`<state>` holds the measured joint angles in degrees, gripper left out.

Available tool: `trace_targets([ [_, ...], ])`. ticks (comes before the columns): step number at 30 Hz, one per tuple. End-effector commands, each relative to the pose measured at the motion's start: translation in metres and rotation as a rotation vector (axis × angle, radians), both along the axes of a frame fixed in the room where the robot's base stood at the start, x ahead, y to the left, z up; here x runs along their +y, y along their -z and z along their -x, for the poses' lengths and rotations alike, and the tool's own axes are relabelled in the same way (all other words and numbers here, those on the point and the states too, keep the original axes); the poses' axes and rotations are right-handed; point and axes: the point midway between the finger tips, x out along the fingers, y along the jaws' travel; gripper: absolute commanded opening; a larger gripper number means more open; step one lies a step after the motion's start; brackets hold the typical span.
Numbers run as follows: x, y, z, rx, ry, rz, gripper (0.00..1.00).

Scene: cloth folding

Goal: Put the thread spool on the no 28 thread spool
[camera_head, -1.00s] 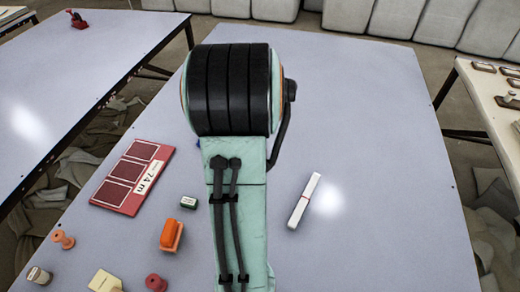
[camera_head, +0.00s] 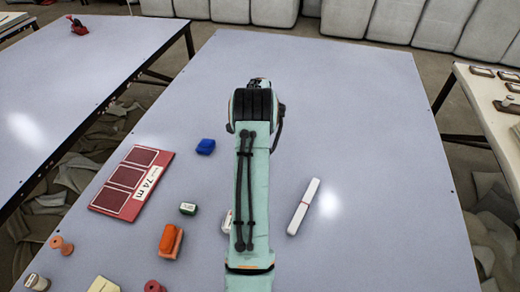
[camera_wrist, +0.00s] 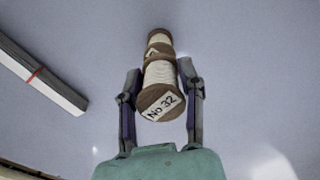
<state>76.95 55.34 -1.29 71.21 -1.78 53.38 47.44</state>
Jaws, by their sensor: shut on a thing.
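In the wrist view my gripper (camera_wrist: 161,76) is shut on a thread spool (camera_wrist: 160,92) with cream thread and brown ends. Its near end is marked "No 32". Another cream thread spool (camera_wrist: 159,40) shows just beyond it, close to or touching its far end; I cannot tell which. That second spool's label is too small and covered to read. In the head view my arm hides the gripper and both of these spools.
An orange spool (camera_head: 62,245) lies at left. A white bar (camera_head: 303,207) lies at right.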

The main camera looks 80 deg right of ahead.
Motion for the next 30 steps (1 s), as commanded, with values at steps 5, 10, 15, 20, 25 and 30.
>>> trace_targets([
  [5,0.001,0.018,0.0,0.0,0.0,-0.001,0.1],
  [10,0.001,0.017,0.0,0.001,0.0,-0.001,0.1],
  [15,0.001,0.02,0.0,0.001,0.0,-0.001,0.5],
  [20,0.001,0.02,0.0,0.001,0.0,-0.001,0.63],
  [25,0.001,0.019,0.0,0.0,0.0,0.0,0.63],
  [30,0.0,0.005,0.0,-0.001,0.0,0.003,0.63],
])
